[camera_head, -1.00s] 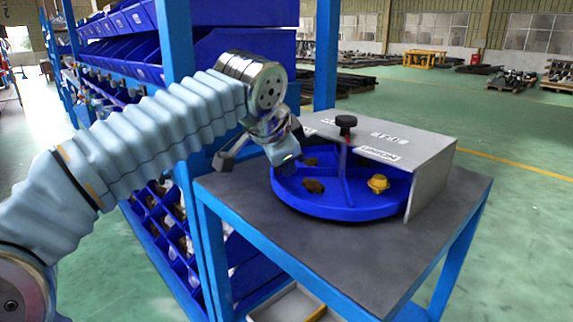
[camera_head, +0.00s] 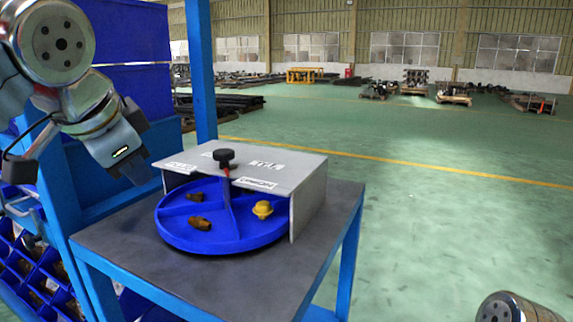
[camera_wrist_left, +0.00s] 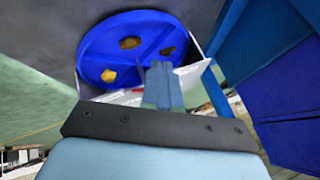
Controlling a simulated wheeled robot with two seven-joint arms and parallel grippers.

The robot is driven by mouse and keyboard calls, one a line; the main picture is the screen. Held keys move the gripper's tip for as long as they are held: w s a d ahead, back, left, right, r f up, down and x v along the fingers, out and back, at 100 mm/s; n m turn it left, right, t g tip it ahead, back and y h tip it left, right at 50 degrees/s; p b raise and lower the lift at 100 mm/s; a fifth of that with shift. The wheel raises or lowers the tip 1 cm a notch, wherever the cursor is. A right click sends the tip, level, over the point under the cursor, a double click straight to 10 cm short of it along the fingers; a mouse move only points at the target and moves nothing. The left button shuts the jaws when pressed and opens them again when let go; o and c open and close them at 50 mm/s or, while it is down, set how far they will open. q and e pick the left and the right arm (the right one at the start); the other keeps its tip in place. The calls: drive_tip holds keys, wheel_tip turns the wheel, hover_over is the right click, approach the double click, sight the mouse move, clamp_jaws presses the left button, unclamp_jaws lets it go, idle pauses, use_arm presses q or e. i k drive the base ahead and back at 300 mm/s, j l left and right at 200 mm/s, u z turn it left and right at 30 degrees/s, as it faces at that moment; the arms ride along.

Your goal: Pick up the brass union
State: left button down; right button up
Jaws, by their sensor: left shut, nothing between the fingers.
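A yellow brass-coloured fitting (camera_head: 262,209) lies in the right part of a round blue divided tray (camera_head: 172,238). It shows in the wrist view (camera_wrist_left: 108,76). Two browner fittings lie in other compartments, one at the back (camera_head: 196,196) and one at the front (camera_head: 200,222). Their shapes are too small to tell for sure which piece is the union. My left gripper (camera_head: 134,174) is up and to the left of the tray, apart from it. Its fingers (camera_wrist_left: 161,68) are together and empty in the wrist view. My right gripper is out of view.
A grey cover (camera_head: 305,188) hides the tray's back. A black knob (camera_head: 224,155) stands above the tray. The dark table (camera_head: 150,265) has bare room in front. A blue rack post (camera_head: 201,75) and blue bins (camera_head: 120,40) stand behind my left arm.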

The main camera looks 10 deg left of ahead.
sight(199, 223)
drive_tip(key=k+l, duration=0.1)
drive_tip(key=k, duration=0.4)
drive_tip(key=k+l, duration=0.1)
drive_tip(key=k, duration=0.35)
